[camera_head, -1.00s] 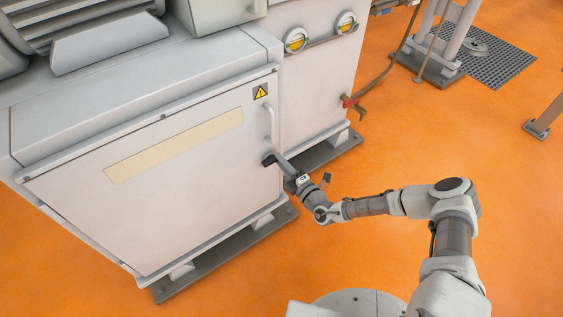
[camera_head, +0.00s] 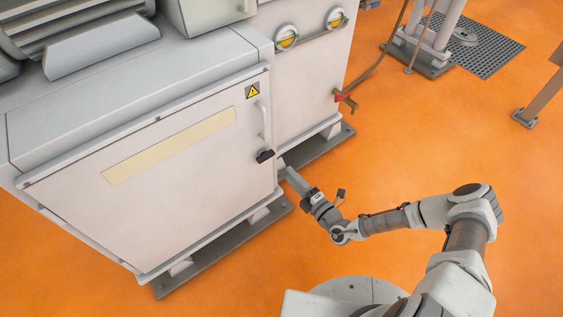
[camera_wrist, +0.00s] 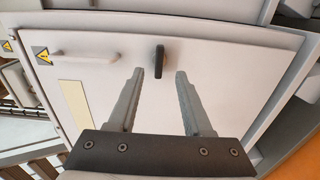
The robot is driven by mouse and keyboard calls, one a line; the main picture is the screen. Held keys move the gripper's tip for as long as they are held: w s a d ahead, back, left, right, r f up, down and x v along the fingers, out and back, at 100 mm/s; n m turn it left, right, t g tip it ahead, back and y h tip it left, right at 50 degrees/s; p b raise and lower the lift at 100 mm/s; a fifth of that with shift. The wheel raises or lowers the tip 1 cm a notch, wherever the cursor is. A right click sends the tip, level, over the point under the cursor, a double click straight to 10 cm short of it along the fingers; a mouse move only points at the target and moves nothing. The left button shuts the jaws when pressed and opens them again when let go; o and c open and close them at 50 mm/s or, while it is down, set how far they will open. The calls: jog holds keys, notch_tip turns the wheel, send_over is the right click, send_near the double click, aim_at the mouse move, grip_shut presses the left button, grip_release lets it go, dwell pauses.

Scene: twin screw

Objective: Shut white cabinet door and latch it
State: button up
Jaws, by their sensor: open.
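The white cabinet door (camera_head: 175,190) appears flush with the cabinet front in the head view, with a cream label strip and a warning sign. A dark latch knob (camera_head: 264,156) sits near its right edge, below a pale bar handle (camera_head: 261,120). In the wrist view the latch (camera_wrist: 159,59) stands out as a dark bar beyond my fingertips, with the handle (camera_wrist: 84,56) to its left. My gripper (camera_head: 287,170) is off the door, just right of and below the latch. In the wrist view its two fingers (camera_wrist: 160,72) are apart with nothing between them.
A second white cabinet section (camera_head: 305,80) with two round yellow gauges stands to the right. A red-handled tap (camera_head: 345,98) juts from its side. The cabinet stands on a dark base rail (camera_head: 230,240). Orange floor (camera_head: 420,150) is open to the right.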

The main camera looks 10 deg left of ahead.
jog(key=p+v, duration=0.1)
jog(key=v, duration=0.6)
jog(key=shift+s+d, duration=0.2)
jog(key=shift+s, duration=0.05)
jog(key=s+d+r+n+g+h, duration=0.1)
jog(key=s+d+r+n+g, duration=0.15)
jog(key=r+n+g, duration=0.7)
jog(key=s+d+r+n+g+h, duration=0.1)
jog(key=d+r+n+g, duration=0.25)
jog(key=r+n, duration=1.15)
jog(key=s+d+r+n+t+h, duration=0.2)
jog(key=s+d+r+n+h, duration=0.15)
jog(key=r+n, duration=0.35)
jog(key=s+d+r+n+t+h, duration=0.3)
jog(key=s+r+n+h, duration=0.15)
jog(key=r+n, duration=0.2)
jog(key=s+d+r+n+t+h, duration=0.2)
jog(key=s+d+r+n+h, duration=0.3)
jog(key=r, duration=0.3)
notch_tip(320, 180, up, 19)
jog(key=a+n+y+p, duration=0.1)
jog(key=p, duration=1.8)
